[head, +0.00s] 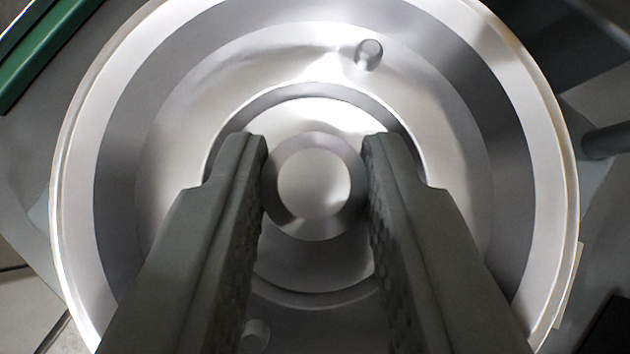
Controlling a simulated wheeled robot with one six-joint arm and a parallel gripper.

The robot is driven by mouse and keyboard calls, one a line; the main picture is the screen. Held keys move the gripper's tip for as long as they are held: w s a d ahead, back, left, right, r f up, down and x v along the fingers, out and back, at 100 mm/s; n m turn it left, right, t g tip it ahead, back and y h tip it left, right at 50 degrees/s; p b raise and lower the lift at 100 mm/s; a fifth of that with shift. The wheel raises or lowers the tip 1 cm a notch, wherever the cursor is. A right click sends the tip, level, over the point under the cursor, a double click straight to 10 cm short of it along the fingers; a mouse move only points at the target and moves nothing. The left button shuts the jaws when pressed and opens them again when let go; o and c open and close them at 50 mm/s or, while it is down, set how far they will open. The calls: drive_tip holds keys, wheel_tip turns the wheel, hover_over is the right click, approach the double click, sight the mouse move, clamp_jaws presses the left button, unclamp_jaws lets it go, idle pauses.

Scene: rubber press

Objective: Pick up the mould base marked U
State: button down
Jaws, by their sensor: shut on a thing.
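A large round silvery metal mould base (180,160) fills most of the head view, seen from above. It has stepped rings, a raised round knob (314,185) at its centre and a small peg or hole near the upper right. My gripper (314,160) reaches in from the bottom of the view, with one dark grey finger on each side of the central knob. The fingers are shut on the knob. No letter U shows on the visible surface. The fingers hide parts of the lower rings.
A green bar or edge (45,45) lies at the upper left. Dark parts (570,45) stand at the upper right, and a dark rod-like piece (606,141) is close to the right rim. Light floor tiles (25,310) show at the lower left.

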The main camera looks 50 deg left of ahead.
drive_tip(key=shift+r, duration=1.5)
drive_tip(key=s+d, duration=0.4)
drive_tip(key=s, duration=1.3)
drive_tip(key=shift+s, duration=0.25)
